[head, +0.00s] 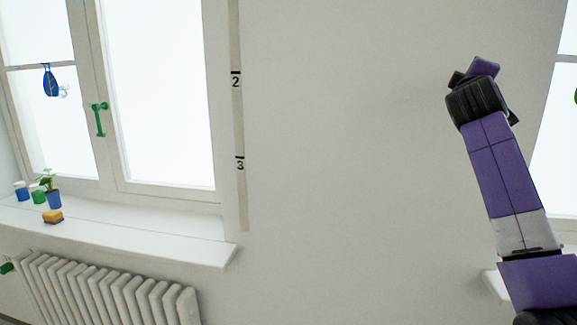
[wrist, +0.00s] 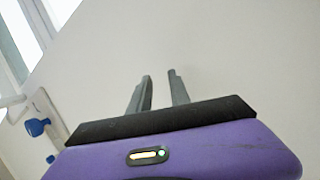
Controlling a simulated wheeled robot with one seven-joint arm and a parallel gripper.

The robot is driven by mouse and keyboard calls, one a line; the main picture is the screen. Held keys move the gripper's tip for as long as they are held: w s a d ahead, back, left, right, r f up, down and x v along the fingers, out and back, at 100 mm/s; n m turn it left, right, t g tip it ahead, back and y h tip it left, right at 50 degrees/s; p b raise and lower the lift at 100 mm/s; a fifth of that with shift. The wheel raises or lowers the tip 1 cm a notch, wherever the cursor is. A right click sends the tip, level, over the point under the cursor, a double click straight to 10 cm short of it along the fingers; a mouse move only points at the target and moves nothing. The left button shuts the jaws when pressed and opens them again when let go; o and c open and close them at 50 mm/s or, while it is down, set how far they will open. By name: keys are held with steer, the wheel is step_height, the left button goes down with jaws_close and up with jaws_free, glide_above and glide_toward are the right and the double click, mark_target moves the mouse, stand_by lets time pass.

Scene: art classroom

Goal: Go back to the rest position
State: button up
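My gripper (wrist: 160,75) shows in the wrist view with its two grey fingers apart. Nothing is between the fingers, and a plain pale wall lies beyond them. In the head view my purple and black arm rises along the right side, in front of the wall. The fingers cannot be made out in the head view. My gripper touches nothing that I can see.
A radiator (head: 110,290) is below. Bare wall (head: 350,150) fills the middle. A blue object (wrist: 37,127) shows in the wrist view.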

steer(key=s+a+f+t+y, duration=0.1)
steer(key=a+f+y, duration=0.1)
steer(key=a+f, duration=0.3)
steer(key=s+a+f+t+y, duration=0.1)
steer(key=a+f+y, duration=0.1)
steer(key=f, duration=0.6)
steer(key=s+a+f+t+y, duration=0.1)
steer(key=a+f+y, duration=0.1)
steer(key=a+f, duration=0.3)
steer(key=s+a+f+m+t+y, duration=0.1)
steer(key=s+a+f+m, duration=0.15)
steer(key=s+f, duration=0.55)
steer(key=s+a+f+m+y, duration=0.15)
steer(key=s+a+f, duration=0.35)
steer(key=f, duration=0.5)
steer(key=s+a+f+m+g+y, duration=0.1)
steer(key=s+f, duration=0.4)
steer(key=s, duration=1.1)
steer(key=s+a+f+m+g, duration=0.1)
steer(key=s+a+f+g, duration=0.2)
steer(key=s, duration=1.3)
steer(key=s+a+f+m+g+y, duration=0.1)
steer(key=s+f, duration=0.6)
steer(key=s, duration=0.9)
steer(key=shift+s+a+g+y, duration=0.25)
steer(key=shift+a+g+y, duration=0.1)
steer(key=shift+a+g, duration=0.1)
